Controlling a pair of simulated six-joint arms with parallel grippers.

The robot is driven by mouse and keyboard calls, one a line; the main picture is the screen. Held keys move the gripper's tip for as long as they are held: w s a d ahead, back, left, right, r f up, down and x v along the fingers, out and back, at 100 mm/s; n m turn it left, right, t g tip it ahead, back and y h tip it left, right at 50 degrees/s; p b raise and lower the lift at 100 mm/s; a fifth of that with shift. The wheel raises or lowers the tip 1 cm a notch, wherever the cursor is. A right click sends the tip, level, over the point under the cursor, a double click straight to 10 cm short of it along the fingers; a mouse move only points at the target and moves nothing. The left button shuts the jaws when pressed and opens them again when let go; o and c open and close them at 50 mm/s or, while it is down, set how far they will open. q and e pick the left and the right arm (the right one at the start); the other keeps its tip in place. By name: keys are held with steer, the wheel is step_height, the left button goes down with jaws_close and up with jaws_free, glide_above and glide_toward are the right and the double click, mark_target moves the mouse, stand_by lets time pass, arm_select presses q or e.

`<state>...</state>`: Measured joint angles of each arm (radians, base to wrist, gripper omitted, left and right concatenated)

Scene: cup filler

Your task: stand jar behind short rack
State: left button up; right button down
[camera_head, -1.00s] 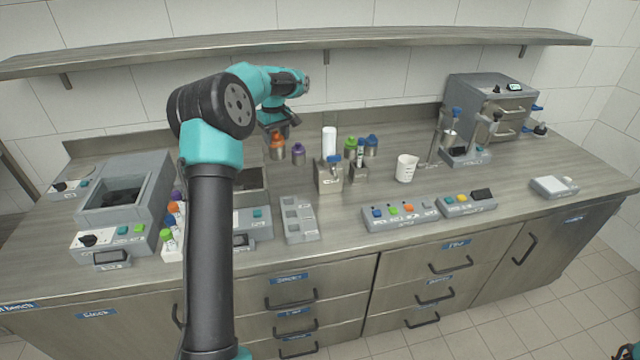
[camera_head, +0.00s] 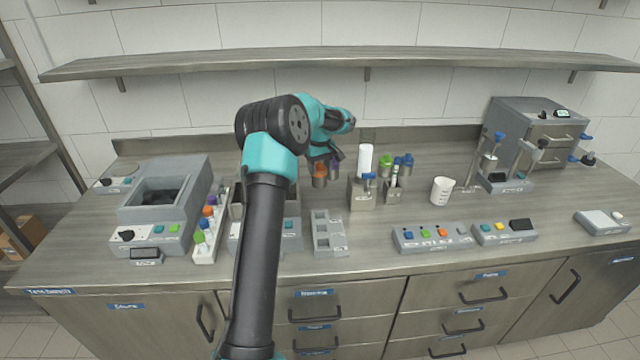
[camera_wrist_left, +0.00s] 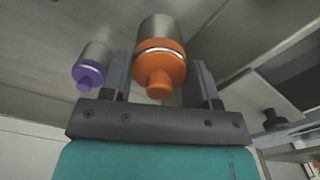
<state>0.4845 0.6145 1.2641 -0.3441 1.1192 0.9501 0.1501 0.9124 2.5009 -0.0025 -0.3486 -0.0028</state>
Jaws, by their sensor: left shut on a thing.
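The orange-capped metal jar (camera_head: 320,175) is upright behind the middle of the bench. My left gripper (camera_head: 321,154) is shut on it. In the left wrist view, the jar (camera_wrist_left: 160,66) sits between the two fingers, its orange cap toward the camera. Whether its base touches the bench cannot be told. Small metal block racks stand to its right, one (camera_head: 361,196) at the front and a smaller one (camera_head: 392,198) beside it. Which one is the short rack is unclear. My right gripper is out of view.
A purple-capped jar (camera_head: 335,168) stands close behind and right of the orange one; green-capped (camera_head: 386,164) and blue-capped (camera_head: 405,164) jars stand behind the block racks. A white bottle (camera_head: 365,158) and beaker (camera_head: 442,190) are nearby. A grey stepped holder (camera_head: 329,233) is in front.

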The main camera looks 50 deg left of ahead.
mark_target(320, 180)
arm_select(q)
steer(key=shift+f, duration=0.35)
steer(key=shift+f, duration=0.1)
steer(key=shift+f, duration=2.4)
steer(key=o, duration=1.3)
steer(key=shift+f, duration=0.15)
steer(key=shift+c, duration=0.2)
step_height(320, 180, up, 12)
steer(key=shift+r, duration=0.15)
